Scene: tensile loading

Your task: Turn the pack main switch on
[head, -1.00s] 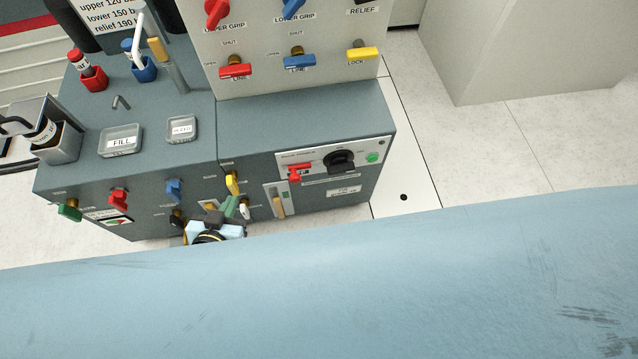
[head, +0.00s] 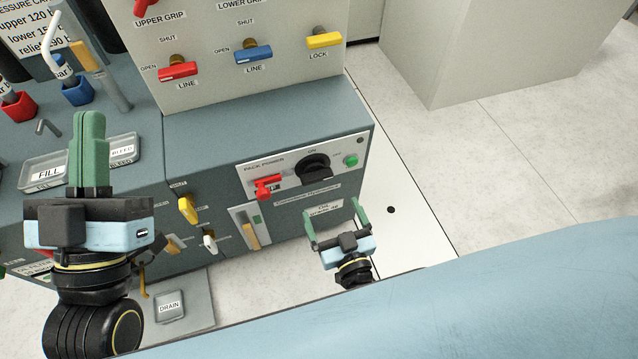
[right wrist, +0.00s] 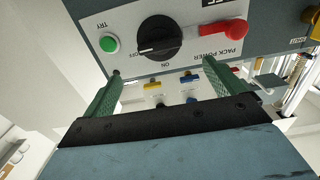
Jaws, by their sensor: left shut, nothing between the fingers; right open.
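The pack main switch, a black rotary knob (head: 313,168), sits on the white pack power panel (head: 283,181) on the cabinet front. It also shows in the right wrist view (right wrist: 160,38), with ON and OFF marks beside it. The knob's pointer lies nearer the OFF mark there. My right gripper (head: 335,218) is open and empty, in front of and below the panel, apart from the knob. In the right wrist view its green fingers (right wrist: 140,88) stand apart just short of the panel. My left gripper (head: 89,115) is shut and empty, at the left with its fingers up.
A red lever (head: 267,187) is left of the knob and a green button (head: 351,160) right of it. A yellow handle (head: 188,208) and a white one (head: 209,240) stick out further left. The floor right of the cabinet is clear.

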